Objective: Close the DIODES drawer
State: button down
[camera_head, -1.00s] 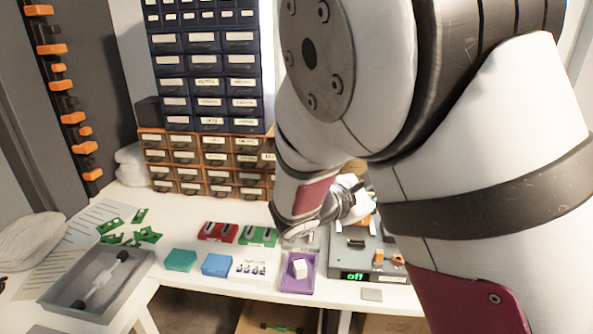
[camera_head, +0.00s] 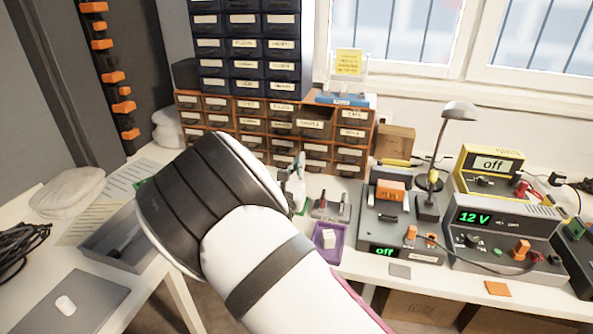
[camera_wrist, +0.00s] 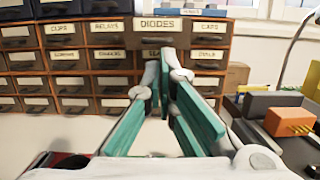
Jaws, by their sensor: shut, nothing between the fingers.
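The DIODES drawer (camera_wrist: 162,28) is in the top row of the orange-brown cabinet, straight ahead in the wrist view. Its front looks larger than its neighbours' and stands out from the cabinet, so it is partly open. It also shows in the head view (camera_head: 312,126). My gripper (camera_wrist: 165,58) is shut and empty, with green pads on its fingers. Its fingertips appear just below the DIODES front in the wrist view; whether they touch anything is unclear. In the head view my gripper (camera_head: 297,168) is small and partly hidden behind my arm.
Drawers labelled RELAYS (camera_wrist: 111,28) and CAPS (camera_wrist: 208,28) flank DIODES. A dark drawer cabinet (camera_head: 245,45) stands on top at the left. A purple tray (camera_head: 328,243), a grey device reading "off" (camera_head: 393,222) and a lamp (camera_head: 458,112) are on the bench.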

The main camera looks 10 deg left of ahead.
send_near(316, 125)
jog(key=w, duration=0.2)
jog(key=w+a+f, duration=0.1)
jog(key=shift+w+a+b, duration=0.1)
jog(key=shift+w+b, duration=0.25)
jog(key=shift+w, duration=0.05)
jog(key=w+b, duration=0.2)
jog(key=w, duration=0.3)
jog(key=w+b, duration=0.3)
jog(key=w, duration=0.2)
jog(key=shift+w+f, duration=0.25)
jog(key=shift+w, duration=0.05)
jog(key=shift+w+r+b, duration=0.1)
jog(key=shift+w+b, duration=0.5)
jog(key=shift+r, duration=0.2)
jog(key=shift+w+d, duration=0.1)
jog(key=shift+d, duration=0.2)
